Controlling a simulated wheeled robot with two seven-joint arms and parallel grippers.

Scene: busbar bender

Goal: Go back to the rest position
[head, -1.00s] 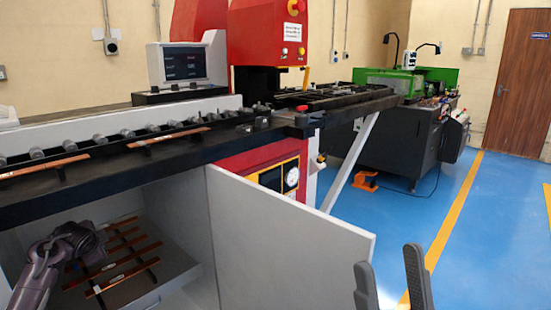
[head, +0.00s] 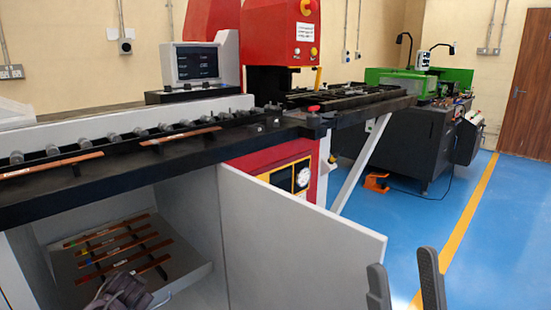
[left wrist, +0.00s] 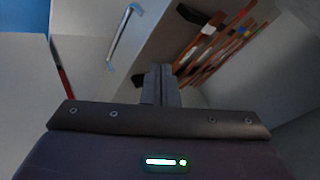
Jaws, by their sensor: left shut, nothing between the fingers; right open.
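My right gripper (head: 405,278) shows at the bottom right of the head view, its two dark fingers apart with nothing between them. My left arm enters at the bottom left of the head view, in front of the open cabinet; its fingers cannot be made out there. In the left wrist view my left gripper (left wrist: 161,84) is shut and empty, its fingers pressed together. Copper bars (head: 120,245) lie on the pull-out shelf in the cabinet. They also show beyond the fingers in the left wrist view (left wrist: 215,45).
The white cabinet door (head: 290,225) stands open between my two arms. Above the cabinet is the black machine bed (head: 120,180) with rollers and more copper bars (head: 50,163). A metal handle (left wrist: 124,33) is close to my left gripper. Blue floor (head: 480,225) is free at the right.

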